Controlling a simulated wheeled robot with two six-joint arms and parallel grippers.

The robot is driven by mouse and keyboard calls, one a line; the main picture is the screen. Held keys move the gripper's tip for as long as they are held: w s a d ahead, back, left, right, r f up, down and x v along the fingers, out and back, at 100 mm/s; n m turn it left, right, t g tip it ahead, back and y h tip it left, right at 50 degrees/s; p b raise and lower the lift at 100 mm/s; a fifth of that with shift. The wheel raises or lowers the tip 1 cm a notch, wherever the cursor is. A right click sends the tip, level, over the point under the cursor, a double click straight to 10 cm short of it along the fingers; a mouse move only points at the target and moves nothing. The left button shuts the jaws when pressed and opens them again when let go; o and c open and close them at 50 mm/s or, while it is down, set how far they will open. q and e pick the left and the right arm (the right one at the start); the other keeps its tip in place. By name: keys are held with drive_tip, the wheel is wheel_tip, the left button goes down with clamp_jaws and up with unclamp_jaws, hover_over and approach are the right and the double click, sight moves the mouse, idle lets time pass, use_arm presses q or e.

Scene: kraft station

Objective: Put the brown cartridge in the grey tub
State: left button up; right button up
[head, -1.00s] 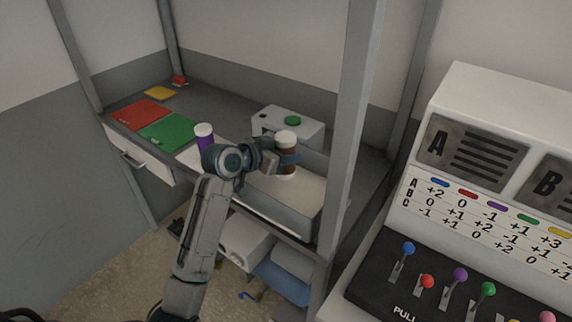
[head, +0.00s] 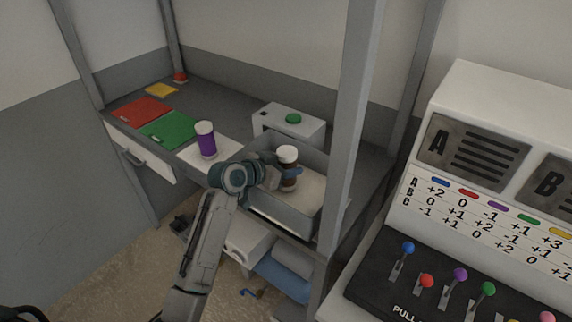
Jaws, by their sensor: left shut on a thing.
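The brown cartridge (head: 289,178), with a white cap, is upright inside the walls of the grey tub (head: 283,214), over its pale floor. I cannot tell whether its base touches the floor. My left gripper (head: 291,174) is shut on the cartridge, and its arm reaches in over the tub's near left side. The tub stands on the grey shelf at the right, by the metal post. My right gripper is not in view.
A purple cartridge (head: 206,142) with a white cap stands on a white mat (head: 223,152) left of the tub. A white box with a green button (head: 293,118) stands behind the tub. Green (head: 168,129) and red (head: 140,111) mats lie left. A lever console (head: 440,270) stands at right.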

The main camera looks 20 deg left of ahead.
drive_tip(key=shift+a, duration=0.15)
use_arm(q)
drive_tip(key=o, duration=1.1)
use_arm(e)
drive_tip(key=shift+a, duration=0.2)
use_arm(q)
drive_tip(key=shift+r, duration=0.2)
drive_tip(key=shift+r+p, duration=0.45)
drive_tip(key=shift+r, duration=0.05)
drive_tip(key=b+v, duration=0.3)
drive_tip(key=v, duration=0.9)
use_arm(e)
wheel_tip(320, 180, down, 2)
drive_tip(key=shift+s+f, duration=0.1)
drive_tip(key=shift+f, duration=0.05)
